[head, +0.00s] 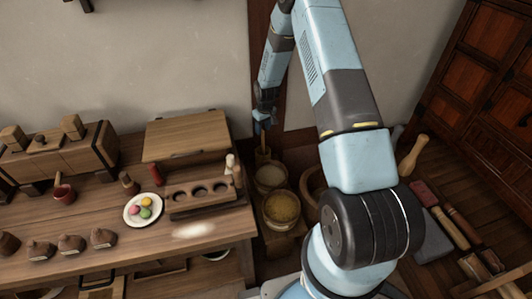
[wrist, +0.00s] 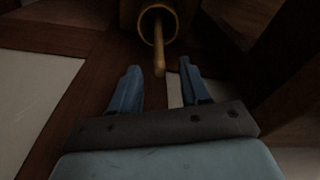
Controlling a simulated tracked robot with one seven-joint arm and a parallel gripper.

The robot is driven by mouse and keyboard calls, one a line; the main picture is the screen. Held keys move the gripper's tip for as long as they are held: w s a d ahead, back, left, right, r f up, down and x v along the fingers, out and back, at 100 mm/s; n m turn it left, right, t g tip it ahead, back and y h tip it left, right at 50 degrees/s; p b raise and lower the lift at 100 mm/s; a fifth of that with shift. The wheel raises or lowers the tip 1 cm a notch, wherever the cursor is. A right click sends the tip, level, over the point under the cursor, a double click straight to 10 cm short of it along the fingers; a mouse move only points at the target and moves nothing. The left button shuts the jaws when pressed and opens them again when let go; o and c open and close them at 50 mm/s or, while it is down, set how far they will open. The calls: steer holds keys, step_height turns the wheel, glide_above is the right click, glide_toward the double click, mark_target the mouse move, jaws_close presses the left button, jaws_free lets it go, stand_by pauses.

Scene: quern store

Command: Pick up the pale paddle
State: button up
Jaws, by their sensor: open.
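A pale wooden stick, which looks like the paddle's handle (wrist: 159,58), rises from a round container with a yellowish rim (wrist: 146,30) in the wrist view. Its lower part is hidden inside the container. In the head view a short length of the handle (head: 262,152) shows just below my gripper (head: 264,120). In the wrist view my gripper (wrist: 158,82) is open and empty. The near end of the handle lies between and just beyond the two blue fingertips, with a gap on both sides.
A tub of pale grain (head: 270,177) and a tub of yellow grain (head: 282,208) stand beside the wooden bench (head: 205,246). The bench holds a plate of coloured balls (head: 143,208) and a holed rack (head: 200,190). The wall and a dark post are close behind my gripper.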

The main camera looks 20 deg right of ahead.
mark_target(262, 137)
steer(key=shift+w+a+f, duration=0.1)
steer(key=shift+w+f, duration=0.1)
steer(key=shift+f, duration=1.55)
steer(key=shift+w+a+f, duration=0.1)
steer(key=shift+w+f, duration=0.05)
steer(key=shift+f, duration=1.6)
steer(key=shift+d, duration=0.1)
jaws_close()
